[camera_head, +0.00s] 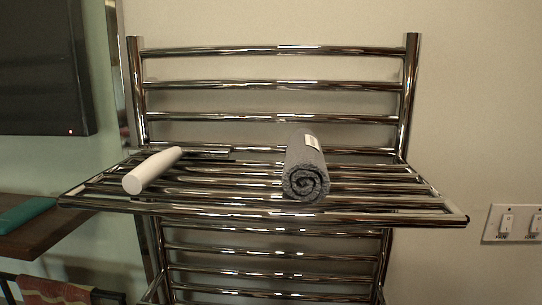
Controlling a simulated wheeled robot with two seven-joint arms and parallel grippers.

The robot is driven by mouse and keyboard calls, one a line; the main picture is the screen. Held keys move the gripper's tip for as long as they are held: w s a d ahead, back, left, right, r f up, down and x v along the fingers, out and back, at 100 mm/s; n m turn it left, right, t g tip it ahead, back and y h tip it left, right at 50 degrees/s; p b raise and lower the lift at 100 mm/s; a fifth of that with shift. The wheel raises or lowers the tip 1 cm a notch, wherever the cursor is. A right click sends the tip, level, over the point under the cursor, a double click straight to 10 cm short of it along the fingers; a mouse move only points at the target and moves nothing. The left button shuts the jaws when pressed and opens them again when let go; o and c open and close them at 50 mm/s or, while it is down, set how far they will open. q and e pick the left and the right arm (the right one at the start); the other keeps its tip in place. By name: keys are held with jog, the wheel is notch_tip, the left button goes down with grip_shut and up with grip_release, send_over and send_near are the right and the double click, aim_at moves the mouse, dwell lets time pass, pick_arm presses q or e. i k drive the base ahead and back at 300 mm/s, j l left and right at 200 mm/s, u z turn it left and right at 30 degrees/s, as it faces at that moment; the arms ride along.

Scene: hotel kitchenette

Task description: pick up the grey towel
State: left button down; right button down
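The grey towel (305,168) is a tight roll with a white label on its top. It lies on the flat shelf of a chrome towel rack (330,213), right of the shelf's middle. Its spiral end faces me, close to the shelf's front bar. Neither of my grippers shows in the head view, and nothing touches the towel except the rack's bars under it.
A white cylinder (152,171) lies on the shelf left of the towel, with a gap between them. A wooden surface (52,228) with a teal item (25,215) is at left. Light switches (515,224) are at right.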

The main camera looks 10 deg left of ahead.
aim_at(305, 175)
jog(key=i+l, duration=0.1)
jog(key=l, duration=0.7)
jog(key=u, duration=1.75)
